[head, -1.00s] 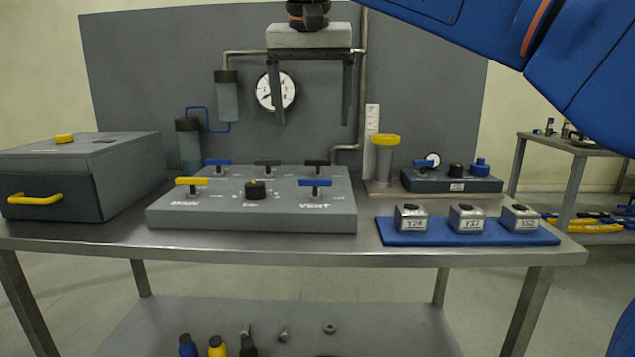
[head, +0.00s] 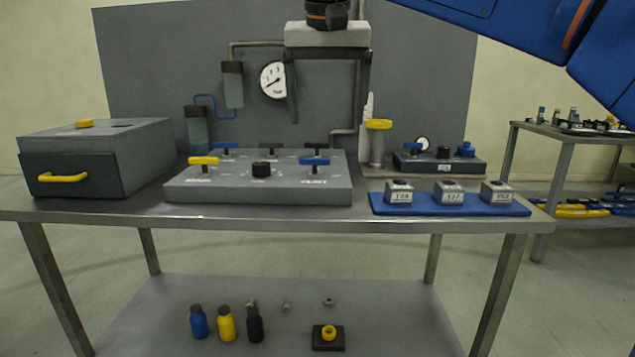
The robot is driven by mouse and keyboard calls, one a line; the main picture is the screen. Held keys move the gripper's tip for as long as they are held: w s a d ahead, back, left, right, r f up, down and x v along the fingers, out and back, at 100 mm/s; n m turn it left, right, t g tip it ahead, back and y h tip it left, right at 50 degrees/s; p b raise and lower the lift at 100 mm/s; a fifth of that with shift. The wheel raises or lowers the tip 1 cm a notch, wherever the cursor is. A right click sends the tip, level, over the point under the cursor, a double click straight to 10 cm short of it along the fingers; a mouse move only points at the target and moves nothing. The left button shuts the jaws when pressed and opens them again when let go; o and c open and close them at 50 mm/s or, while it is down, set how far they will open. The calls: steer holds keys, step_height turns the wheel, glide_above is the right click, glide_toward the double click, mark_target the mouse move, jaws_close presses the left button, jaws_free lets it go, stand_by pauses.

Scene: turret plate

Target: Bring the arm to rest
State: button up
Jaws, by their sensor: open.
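My gripper (head: 328,118) hangs in the upper middle of the head view, above the back of the table and in front of the grey back panel. Its two dark fingers point down and stand wide apart, with nothing between them. Part of the pressure gauge (head: 270,79) shows just left of the left finger. My blue arm links cross the upper right. The gripper is clear of the grey valve panel (head: 225,195) below it.
The metal table (head: 110,213) carries a grey box with a yellow handle (head: 63,178), and a blue mat (head: 385,207) with three labelled blocks. A yellow-topped post (head: 378,145) stands behind the mat. Bottles (head: 227,325) stand on the lower shelf. A second table (head: 560,150) is at right.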

steer(key=s+d+f, duration=0.4)
steer(key=d+f, duration=0.4)
steer(key=d, duration=0.1)
steer(key=s+d+f, duration=0.4)
steer(key=d+f, duration=0.4)
steer(key=d, duration=0.1)
steer(key=s+d+f, duration=0.4)
steer(key=s+f, duration=0.3)
steer(key=f, duration=0.5)
steer(key=s+d+f, duration=0.5)
steer(key=s+f, duration=0.2)
steer(key=f, duration=0.5)
steer(key=shift+s+f, duration=0.15)
steer(key=shift+s, duration=0.05)
